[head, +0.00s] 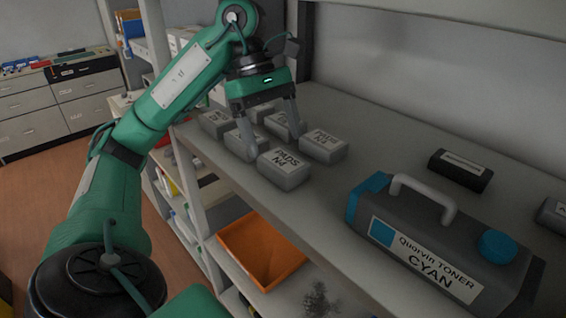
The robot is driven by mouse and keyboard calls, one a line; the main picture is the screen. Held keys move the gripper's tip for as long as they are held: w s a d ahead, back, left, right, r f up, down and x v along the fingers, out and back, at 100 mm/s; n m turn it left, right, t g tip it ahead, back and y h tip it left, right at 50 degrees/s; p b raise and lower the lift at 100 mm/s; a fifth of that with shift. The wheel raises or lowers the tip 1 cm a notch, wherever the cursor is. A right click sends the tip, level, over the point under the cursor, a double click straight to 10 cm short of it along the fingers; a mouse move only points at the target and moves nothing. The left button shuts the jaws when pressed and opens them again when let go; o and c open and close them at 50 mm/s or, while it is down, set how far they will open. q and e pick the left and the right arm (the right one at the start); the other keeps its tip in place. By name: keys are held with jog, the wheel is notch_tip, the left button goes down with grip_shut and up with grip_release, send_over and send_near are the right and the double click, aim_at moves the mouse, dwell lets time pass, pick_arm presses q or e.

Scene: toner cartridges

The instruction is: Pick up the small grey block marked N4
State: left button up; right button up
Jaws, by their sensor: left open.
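The small grey block marked N4 (284,172) sits on the grey shelf, nearest the front edge in a group of similar blocks. Its white label reads PADS N4. My left gripper (274,148) points down over the group, open, with nothing between its fingers that I can see held. Its left fingertip is close to the left side of the N4 block, and its right fingertip is behind the block, near a neighbouring block. I cannot tell whether either finger touches anything. My right gripper is not in view.
Neighbouring PADS blocks (323,147) stand close around, several partly hidden by my gripper. A Quorvin cyan toner cartridge (425,245) with a handle lies at the right on the shelf (390,150). A black box (460,170) stands behind it. An orange bin (262,250) is below.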

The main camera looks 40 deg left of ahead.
aim_at(281, 159)
pick_arm(q)
jog(key=shift+p+x, duration=0.4)
jog(key=shift+x, duration=2.15)
jog(key=shift+c, duration=0.2)
jog(key=c, duration=1)
